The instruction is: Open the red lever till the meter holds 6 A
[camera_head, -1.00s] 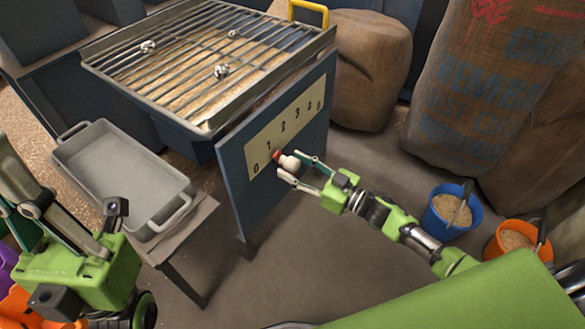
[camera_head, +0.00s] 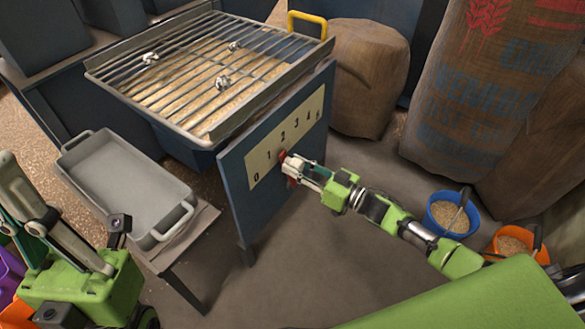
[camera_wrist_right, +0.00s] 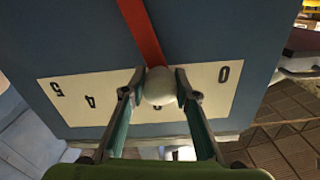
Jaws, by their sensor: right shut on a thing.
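The red lever (camera_wrist_right: 141,32) ends in a white knob (camera_wrist_right: 160,87). It stands in front of a pale scale plate (camera_head: 259,164) on a blue panel, near the numeral 1 in the head view. My right gripper (camera_head: 296,170) is shut on the knob, a finger on each side in the right wrist view (camera_wrist_right: 165,90). The knob and fingers cover part of the scale; 0, 4 and 5 show. My left gripper (camera_head: 32,212) is at the left edge, away from the lever; its fingertips are not clear. No meter reading is visible.
A grate (camera_head: 210,62) over grain, with a few metal bits on it, is above the panel. A grey tray (camera_head: 75,165) stands left of it. Sacks (camera_head: 372,75) stand behind. Blue (camera_head: 437,226) and orange (camera_head: 508,254) buckets are right of my right arm. Floor below the panel is clear.

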